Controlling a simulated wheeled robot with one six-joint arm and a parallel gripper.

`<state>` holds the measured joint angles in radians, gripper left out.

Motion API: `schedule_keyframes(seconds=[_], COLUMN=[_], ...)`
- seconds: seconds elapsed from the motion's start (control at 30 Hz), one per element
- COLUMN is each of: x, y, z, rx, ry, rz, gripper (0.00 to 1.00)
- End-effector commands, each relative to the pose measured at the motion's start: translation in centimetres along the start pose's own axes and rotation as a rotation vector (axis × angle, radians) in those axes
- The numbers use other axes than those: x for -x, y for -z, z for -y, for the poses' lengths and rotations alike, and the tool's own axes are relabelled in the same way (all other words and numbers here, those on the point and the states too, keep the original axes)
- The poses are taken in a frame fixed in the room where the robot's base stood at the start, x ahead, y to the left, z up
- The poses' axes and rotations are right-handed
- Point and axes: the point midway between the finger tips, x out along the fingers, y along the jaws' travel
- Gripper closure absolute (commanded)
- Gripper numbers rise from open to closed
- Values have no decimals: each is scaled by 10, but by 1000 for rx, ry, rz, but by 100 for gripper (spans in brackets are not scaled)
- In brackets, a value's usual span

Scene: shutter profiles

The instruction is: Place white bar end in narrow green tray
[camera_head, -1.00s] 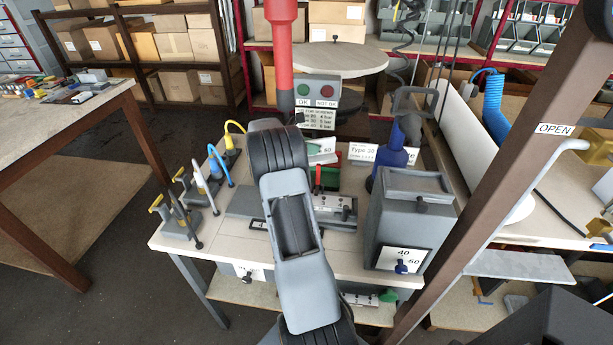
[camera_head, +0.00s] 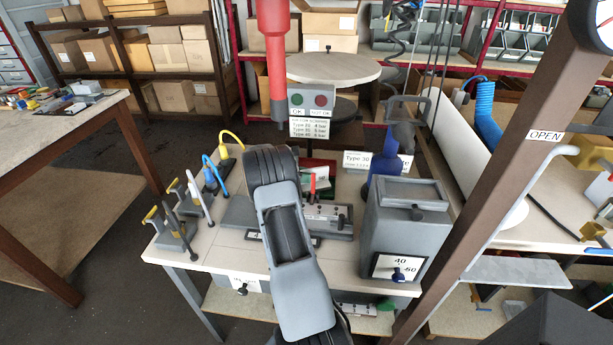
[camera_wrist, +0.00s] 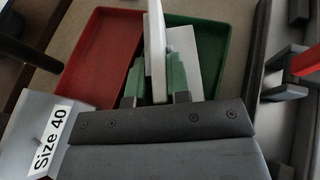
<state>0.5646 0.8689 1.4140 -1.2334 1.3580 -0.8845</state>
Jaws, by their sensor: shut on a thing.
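In the wrist view, my gripper (camera_wrist: 157,88) is shut on a white bar end (camera_wrist: 155,45), a thin upright strip between its two green-padded fingers. The narrow green tray (camera_wrist: 214,50) lies beyond and to the right of the fingers. The held piece overlaps the tray's left part in the picture; I cannot tell whether it touches the tray. A flat white piece (camera_wrist: 187,58) shows behind the right finger, over the tray floor. A red tray (camera_wrist: 102,50) lies to the left. In the head view, my arm hides the gripper and the held piece.
A grey box labelled "Size 40" (camera_wrist: 42,125) stands close at lower left in the wrist view. In the head view, a grey bin (camera_head: 405,235), a blue bottle (camera_head: 388,165) and a grey fixture (camera_head: 328,220) crowd the bench. Several tools in holders (camera_head: 190,205) stand at left.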

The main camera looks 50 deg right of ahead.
Motion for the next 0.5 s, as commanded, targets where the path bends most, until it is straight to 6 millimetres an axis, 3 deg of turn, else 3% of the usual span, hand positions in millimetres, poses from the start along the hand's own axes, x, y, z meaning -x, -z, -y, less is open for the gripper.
schedule_keyframes(seconds=[0.17, 0.2, 0.43, 0.5], x=[-2, -2, -1, -1], y=[4, 4, 4, 4], z=[0, 0, 0, 0], rx=[0, 0, 0, 0], ry=[0, 0, 0, 0], rz=[0, 0, 0, 0], gripper=[100, 81, 59, 58])
